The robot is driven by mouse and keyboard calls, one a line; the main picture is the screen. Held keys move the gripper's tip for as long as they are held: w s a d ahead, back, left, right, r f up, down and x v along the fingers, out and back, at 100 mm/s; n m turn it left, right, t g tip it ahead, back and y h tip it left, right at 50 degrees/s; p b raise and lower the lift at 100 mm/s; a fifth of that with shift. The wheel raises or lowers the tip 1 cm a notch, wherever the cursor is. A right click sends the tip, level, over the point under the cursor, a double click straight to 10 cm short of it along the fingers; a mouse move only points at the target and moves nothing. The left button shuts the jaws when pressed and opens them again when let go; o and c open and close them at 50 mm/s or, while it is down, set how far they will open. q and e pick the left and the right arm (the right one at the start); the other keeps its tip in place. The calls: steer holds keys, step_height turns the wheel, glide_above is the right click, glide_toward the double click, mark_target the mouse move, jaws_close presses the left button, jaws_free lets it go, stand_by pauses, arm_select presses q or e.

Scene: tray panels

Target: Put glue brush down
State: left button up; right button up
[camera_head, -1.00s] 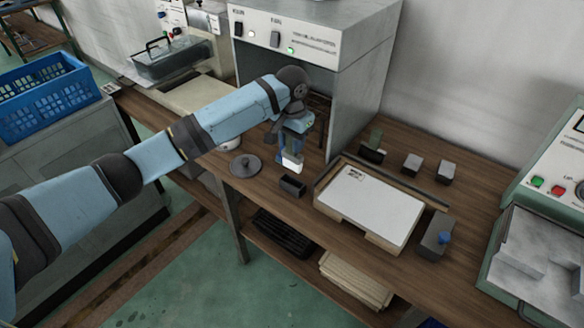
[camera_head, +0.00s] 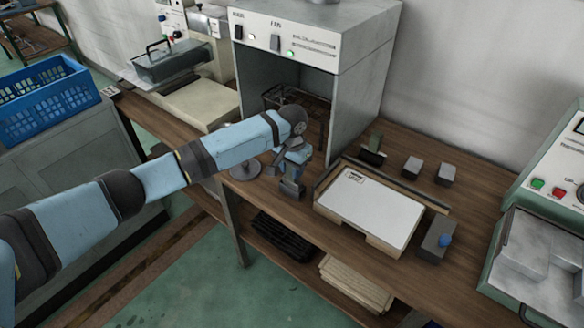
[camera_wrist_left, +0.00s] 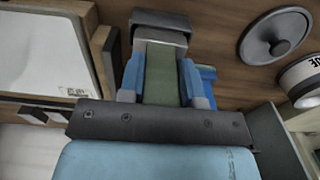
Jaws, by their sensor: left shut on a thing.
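My left gripper (camera_head: 293,170) is low over the workbench, right above a small dark grey block (camera_head: 291,188) near the front edge. In the left wrist view, its two blue fingers (camera_wrist_left: 161,82) are shut on the flat olive-green handle of the glue brush (camera_wrist_left: 162,72). The brush runs down to the grey block (camera_wrist_left: 160,30), which has a raised rim, and its lower end is hidden there. I cannot tell whether it touches the bottom. My right gripper is in neither view.
A round grey lid with a knob (camera_head: 245,168) lies left of the block, and a white labelled pot (camera_wrist_left: 305,82) is near it. A white panel on a wooden tray (camera_head: 369,210) stands close on the right. An open metal cabinet (camera_head: 357,90) rises behind.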

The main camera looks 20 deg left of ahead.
arm_select(q)
steer(key=o, duration=0.9)
steer(key=shift+f, duration=0.1)
